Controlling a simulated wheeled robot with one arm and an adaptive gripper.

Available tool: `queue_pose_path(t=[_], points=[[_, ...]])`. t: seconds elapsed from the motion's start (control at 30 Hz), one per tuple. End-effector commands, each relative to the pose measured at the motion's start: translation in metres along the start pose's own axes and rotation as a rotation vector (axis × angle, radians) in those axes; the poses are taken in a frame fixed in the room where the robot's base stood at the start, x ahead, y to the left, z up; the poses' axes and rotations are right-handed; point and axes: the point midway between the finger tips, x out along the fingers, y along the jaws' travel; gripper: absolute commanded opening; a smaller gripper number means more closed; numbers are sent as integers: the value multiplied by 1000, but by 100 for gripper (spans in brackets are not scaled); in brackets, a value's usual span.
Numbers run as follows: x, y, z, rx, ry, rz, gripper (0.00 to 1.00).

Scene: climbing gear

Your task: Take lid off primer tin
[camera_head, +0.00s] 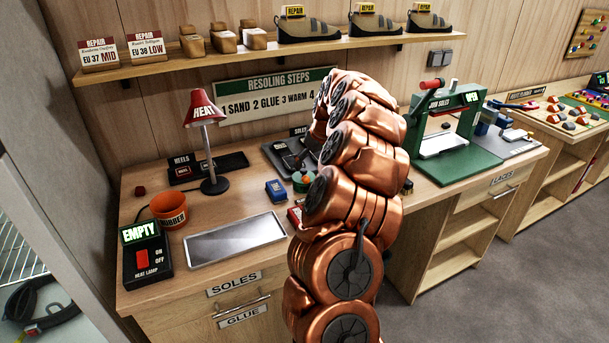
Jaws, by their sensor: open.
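A small round green tin (301,185) with an orange-brown top stands on the workbench, left of my copper-coloured arm. It looks like the primer tin, but no label is readable. My dark gripper (296,164) is small in this view and partly hidden by my arm. It is open and points down just above the tin's top. Whether its fingers touch the lid cannot be told. The lid appears to be on the tin.
A blue box (275,191) stands left of the tin, and a red item (295,217) lies in front, partly behind my arm. A silver tray (236,239), orange rubber bin (170,210), heat lamp (207,150) and lamp switch box (145,257) stand further left. A green press (450,135) is right.

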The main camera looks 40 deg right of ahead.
Motion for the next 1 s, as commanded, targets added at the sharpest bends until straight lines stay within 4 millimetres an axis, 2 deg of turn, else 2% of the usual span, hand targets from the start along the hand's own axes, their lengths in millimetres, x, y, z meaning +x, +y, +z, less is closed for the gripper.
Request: queue_pose_path(t=[0.27, 0.6, 0.87, 1.0], points=[[17, -2, 1, 0, -3, -2, 93], [56, -5, 6, 2, -4, -3, 93], [60, -5, 5, 1, -2, -2, 93], [60, -5, 5, 0, -1, -2, 80]])
